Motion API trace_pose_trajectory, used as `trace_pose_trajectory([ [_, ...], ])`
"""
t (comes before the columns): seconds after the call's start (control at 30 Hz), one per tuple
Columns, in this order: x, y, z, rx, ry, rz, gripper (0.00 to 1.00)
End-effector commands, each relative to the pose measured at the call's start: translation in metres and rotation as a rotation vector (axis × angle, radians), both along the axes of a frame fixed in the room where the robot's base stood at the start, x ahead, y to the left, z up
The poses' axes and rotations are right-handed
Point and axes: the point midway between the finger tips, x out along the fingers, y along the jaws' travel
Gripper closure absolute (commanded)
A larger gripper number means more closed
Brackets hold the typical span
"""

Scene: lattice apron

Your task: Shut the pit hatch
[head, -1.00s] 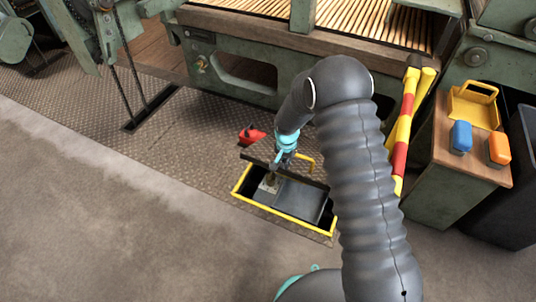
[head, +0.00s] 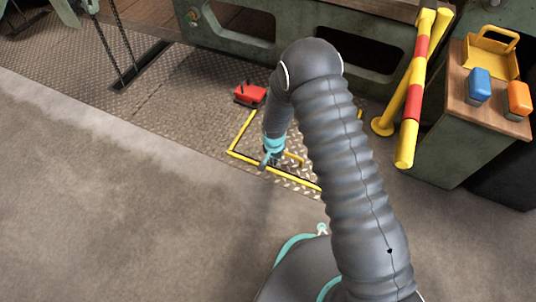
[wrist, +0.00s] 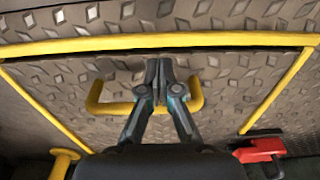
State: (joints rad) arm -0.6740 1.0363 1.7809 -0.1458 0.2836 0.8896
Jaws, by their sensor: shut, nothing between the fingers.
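The pit hatch (head: 250,147) is a diamond-tread plate lying down inside a yellow frame (head: 240,132) in the floor, and it looks level with it. In the wrist view the hatch plate (wrist: 65,85) fills the frame, with a thin dark seam along the yellow bar. Its yellow handle (wrist: 112,109) stands on the plate and partly shows in the head view (head: 294,159). My gripper (wrist: 160,70) is shut and empty. Its fingers cross in front of the handle; whether they touch it I cannot tell. My arm hides the right part of the hatch.
A red object (head: 250,95) lies on the tread floor behind the hatch. A red and yellow post (head: 413,85) stands to the right. Beyond it is a bench (head: 450,125) with a blue and an orange item. The green machine stands behind. Bare concrete lies open at front left.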

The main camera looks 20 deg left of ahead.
Motion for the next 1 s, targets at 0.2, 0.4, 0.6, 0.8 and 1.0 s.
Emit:
trace_pose_trajectory([
  [0.2,0.000,0.000,0.000,0.000,0.000,-0.001,1.00],
  [0.4,0.001,-0.001,0.009,0.001,-0.001,-0.002,1.00],
  [0.6,0.004,-0.001,0.043,0.002,-0.003,-0.004,1.00],
  [0.8,-0.025,0.001,0.071,0.000,-0.001,-0.002,1.00],
  [1.0,-0.050,0.003,0.096,0.000,-0.001,-0.001,1.00],
])
